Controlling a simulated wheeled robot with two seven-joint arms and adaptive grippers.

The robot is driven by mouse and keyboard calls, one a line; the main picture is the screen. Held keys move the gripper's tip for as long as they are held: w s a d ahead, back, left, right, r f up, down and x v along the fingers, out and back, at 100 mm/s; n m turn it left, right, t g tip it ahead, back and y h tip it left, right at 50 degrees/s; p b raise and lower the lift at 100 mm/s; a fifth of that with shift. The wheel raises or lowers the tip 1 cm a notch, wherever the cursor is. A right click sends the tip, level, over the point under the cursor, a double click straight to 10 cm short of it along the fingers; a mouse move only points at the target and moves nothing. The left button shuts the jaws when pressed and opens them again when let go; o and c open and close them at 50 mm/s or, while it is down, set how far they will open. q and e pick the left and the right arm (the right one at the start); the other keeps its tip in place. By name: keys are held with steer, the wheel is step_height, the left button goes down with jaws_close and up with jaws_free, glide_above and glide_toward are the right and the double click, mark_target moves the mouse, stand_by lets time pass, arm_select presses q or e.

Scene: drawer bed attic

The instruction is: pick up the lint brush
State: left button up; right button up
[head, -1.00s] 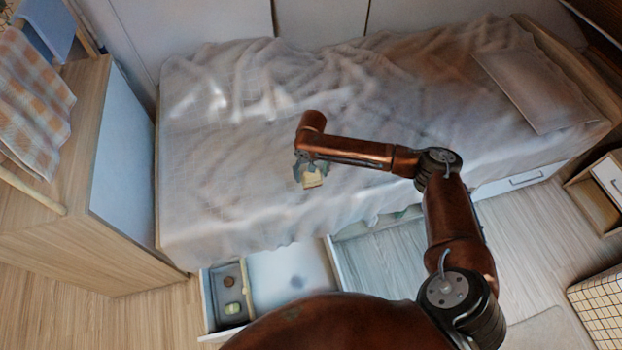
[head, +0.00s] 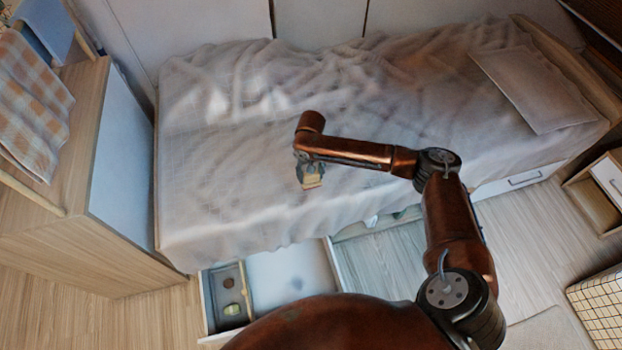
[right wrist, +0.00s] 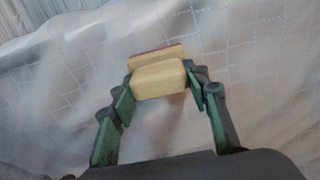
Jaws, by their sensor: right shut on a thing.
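The lint brush (right wrist: 158,78) is a pale wooden block with a dark reddish strip along its far edge in the right wrist view. It also shows in the head view (head: 312,181), small, against the bed. My right gripper (right wrist: 160,85) is shut on it, with a finger on each side of the wooden block. In the head view my right gripper (head: 308,172) holds the brush in front of the grey bedspread, apparently above it. My left gripper is not in view.
The bed (head: 230,150) with its rumpled cover fills the middle. Below it an open drawer (head: 290,275) has a grey divided tray (head: 228,283) with small items. A wooden cabinet (head: 60,240) stands at left. A pillow (head: 535,88) lies at right.

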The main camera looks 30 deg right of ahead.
steer(key=shift+r, duration=0.6)
step_height(320, 180, up, 2)
steer(key=shift+r+p, duration=0.25)
steer(key=shift+p, duration=0.5)
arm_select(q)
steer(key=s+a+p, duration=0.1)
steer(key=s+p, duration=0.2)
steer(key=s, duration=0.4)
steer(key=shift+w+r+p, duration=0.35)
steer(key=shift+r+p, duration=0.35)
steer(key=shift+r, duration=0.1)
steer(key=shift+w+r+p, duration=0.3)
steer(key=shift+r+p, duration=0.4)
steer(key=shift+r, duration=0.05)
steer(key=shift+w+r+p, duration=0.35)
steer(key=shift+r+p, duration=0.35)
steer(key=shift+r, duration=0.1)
arm_select(e)
steer(key=s+a+r, duration=0.2)
steer(key=s+r, duration=0.2)
steer(key=s, duration=0.2)
steer(key=s+a+r, duration=0.2)
steer(key=s+r, duration=0.3)
steer(key=s, duration=0.2)
steer(key=shift+s+a+r, duration=0.15)
steer(key=shift+a, duration=0.1)
